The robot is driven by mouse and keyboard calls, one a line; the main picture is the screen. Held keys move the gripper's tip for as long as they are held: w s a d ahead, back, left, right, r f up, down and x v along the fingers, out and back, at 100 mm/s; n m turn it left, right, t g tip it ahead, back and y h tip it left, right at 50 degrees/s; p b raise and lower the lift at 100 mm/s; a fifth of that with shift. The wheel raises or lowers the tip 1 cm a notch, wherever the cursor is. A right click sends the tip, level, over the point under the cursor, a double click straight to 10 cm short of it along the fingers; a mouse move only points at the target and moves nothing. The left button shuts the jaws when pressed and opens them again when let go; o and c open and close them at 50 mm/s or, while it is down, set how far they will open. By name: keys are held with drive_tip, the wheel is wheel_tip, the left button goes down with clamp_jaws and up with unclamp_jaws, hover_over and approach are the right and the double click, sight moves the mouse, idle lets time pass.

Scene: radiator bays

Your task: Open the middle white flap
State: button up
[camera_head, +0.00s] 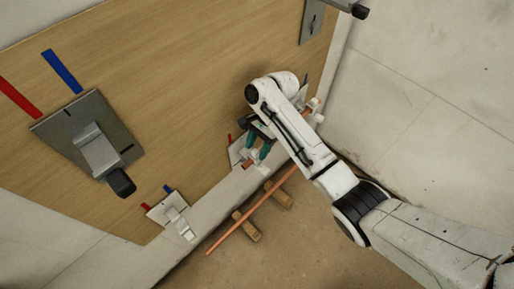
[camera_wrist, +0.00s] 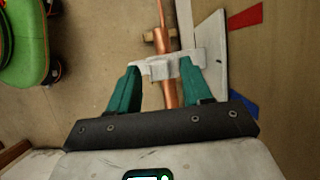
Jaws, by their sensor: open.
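The middle white flap (camera_head: 256,158) sits on a small pale plate at the lower edge of the wooden panel, partly hidden by my gripper (camera_head: 259,148). In the wrist view the flap (camera_wrist: 160,68) crosses the space at the tips of the green fingers. My gripper (camera_wrist: 159,72) is open, with one fingertip close to each side of the flap. I cannot tell whether they touch it. The pale plate (camera_wrist: 211,50) shows to the right of the flap, with red and blue strips beside it.
Another white flap (camera_head: 178,216) is at the lower left, and a third (camera_head: 316,107) is partly behind my arm. A copper pipe (camera_head: 235,231) rests on wooden blocks (camera_head: 246,226) below the panel. A large grey plate with a handle (camera_head: 97,151) is left. A green object (camera_wrist: 22,40) stands left.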

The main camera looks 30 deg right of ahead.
drive_tip(key=shift+a+f, duration=0.15)
drive_tip(key=shift+f, duration=0.15)
drive_tip(key=shift+c, duration=0.3)
drive_tip(key=shift+s, duration=0.1)
clamp_jaws()
